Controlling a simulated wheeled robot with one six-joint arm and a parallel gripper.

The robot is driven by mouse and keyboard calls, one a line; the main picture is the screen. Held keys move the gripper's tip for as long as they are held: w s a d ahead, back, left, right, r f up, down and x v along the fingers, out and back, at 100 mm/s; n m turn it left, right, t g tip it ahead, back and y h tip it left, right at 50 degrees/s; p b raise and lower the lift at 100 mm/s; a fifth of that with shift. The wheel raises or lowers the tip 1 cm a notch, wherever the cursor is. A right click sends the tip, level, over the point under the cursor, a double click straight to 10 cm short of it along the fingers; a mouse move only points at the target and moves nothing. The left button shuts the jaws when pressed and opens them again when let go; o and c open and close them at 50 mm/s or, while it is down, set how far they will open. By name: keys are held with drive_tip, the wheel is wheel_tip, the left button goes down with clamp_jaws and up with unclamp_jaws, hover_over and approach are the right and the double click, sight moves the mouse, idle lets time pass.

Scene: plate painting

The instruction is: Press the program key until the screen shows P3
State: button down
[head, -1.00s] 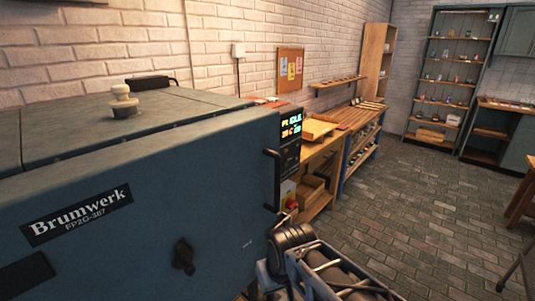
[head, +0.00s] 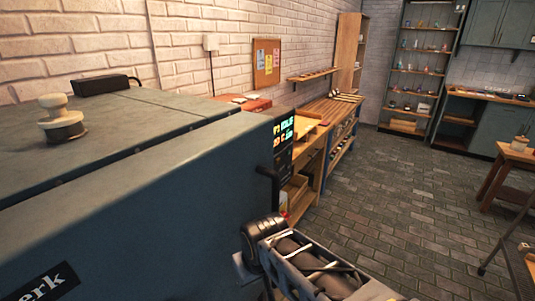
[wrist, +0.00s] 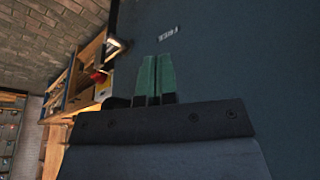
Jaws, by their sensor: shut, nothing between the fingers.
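The large blue-grey kiln (head: 150,220) fills the left of the head view. Its lit screen (head: 284,134) is on the far right end, seen at a steep angle. It shows two rows of green and orange characters; the program number is too small to read surely. I cannot make out the program key; the key panel is barely visible edge-on. My gripper (wrist: 157,60) shows in the wrist view with its green fingers together and empty, in front of the kiln's blue-grey surface. It is outside the head view.
A handle (head: 268,172) juts out below the screen. A small white label (wrist: 168,33) is on the kiln surface beyond my fingertips. A wooden workbench (head: 335,112) stands beyond the kiln.

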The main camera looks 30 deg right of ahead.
sight(278, 161)
drive_tip(key=w+d+f+m+t+h+p, duration=0.1)
drive_tip(key=w+d+m+h, duration=0.1)
drive_tip(key=d, duration=0.7)
drive_tip(key=w+d+f+m+h+p, duration=0.1)
drive_tip(key=w+d+h, duration=0.1)
drive_tip(key=d, duration=0.6)
drive_tip(key=w+d+r+n+t+h+p, duration=0.1)
drive_tip(key=w+d+r+n+t+h, duration=0.1)
drive_tip(key=w+d+r+n+t, duration=0.6)
wheel_tip(278, 161, up, 5)
drive_tip(key=d+n+t, duration=0.1)
drive_tip(key=t, duration=0.4)
drive_tip(key=shift+d+p, duration=0.15)
drive_tip(key=shift+p, duration=0.2)
drive_tip(key=shift+w, duration=0.15)
drive_tip(key=w+a+b, duration=0.1)
drive_tip(key=w+a, duration=0.3)
drive_tip(key=w, duration=0.3)
drive_tip(key=shift+w, duration=0.35)
